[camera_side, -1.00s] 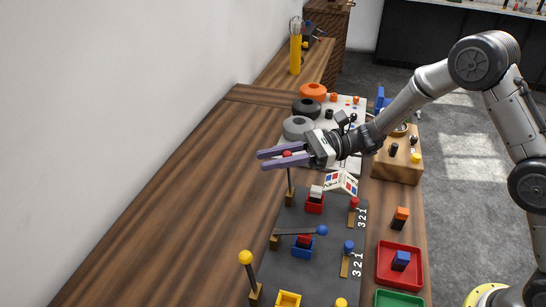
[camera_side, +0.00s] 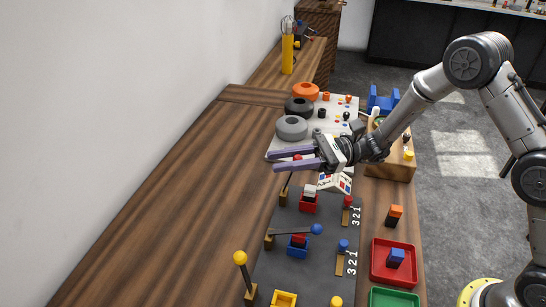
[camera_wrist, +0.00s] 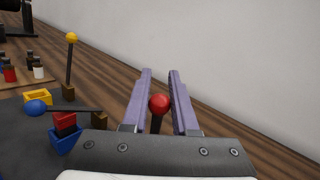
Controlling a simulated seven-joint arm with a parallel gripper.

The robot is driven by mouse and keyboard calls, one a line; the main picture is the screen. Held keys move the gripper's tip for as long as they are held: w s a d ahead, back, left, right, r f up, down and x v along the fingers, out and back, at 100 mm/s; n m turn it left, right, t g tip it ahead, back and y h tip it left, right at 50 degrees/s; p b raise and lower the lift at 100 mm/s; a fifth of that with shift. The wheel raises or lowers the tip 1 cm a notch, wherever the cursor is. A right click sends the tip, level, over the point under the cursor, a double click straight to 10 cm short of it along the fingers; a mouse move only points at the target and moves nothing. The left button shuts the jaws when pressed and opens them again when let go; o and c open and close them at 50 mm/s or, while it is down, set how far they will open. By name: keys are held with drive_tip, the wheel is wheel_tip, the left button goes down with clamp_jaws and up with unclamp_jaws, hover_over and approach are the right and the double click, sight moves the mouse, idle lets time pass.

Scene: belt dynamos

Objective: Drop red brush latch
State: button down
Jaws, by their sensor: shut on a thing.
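The red brush latch is a dark lever with a red ball knob (camera_side: 297,157), on a wooden block (camera_side: 283,198) at the far end of the dark mat. Its lever leans to the right, partway down. My gripper (camera_side: 272,162) has its purple fingers on either side of the lever near the knob, shut on it. In the wrist view the red knob (camera_wrist: 159,103) shows between the fingers (camera_wrist: 160,74). A red box (camera_side: 309,207) with a white-topped block stands just right of the lever. A white card with coloured squares (camera_side: 335,183) partly hides the area behind it.
The blue-knobbed lever (camera_side: 316,229) lies low over the blue box (camera_side: 298,252). The yellow-knobbed lever (camera_side: 240,258) stands upright nearer. Grey ring (camera_side: 291,127) and dark ring (camera_side: 299,106) lie behind my gripper. The wooden bench at left is clear.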

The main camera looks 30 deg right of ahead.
drive_tip(key=shift+s+d, duration=1.15)
drive_tip(key=c, duration=0.7)
unclamp_jaws()
drive_tip(key=shift+f, duration=0.1)
drive_tip(key=v, duration=1.3)
drive_tip(key=shift+d+f, duration=0.15)
drive_tip(key=shift+d, duration=0.2)
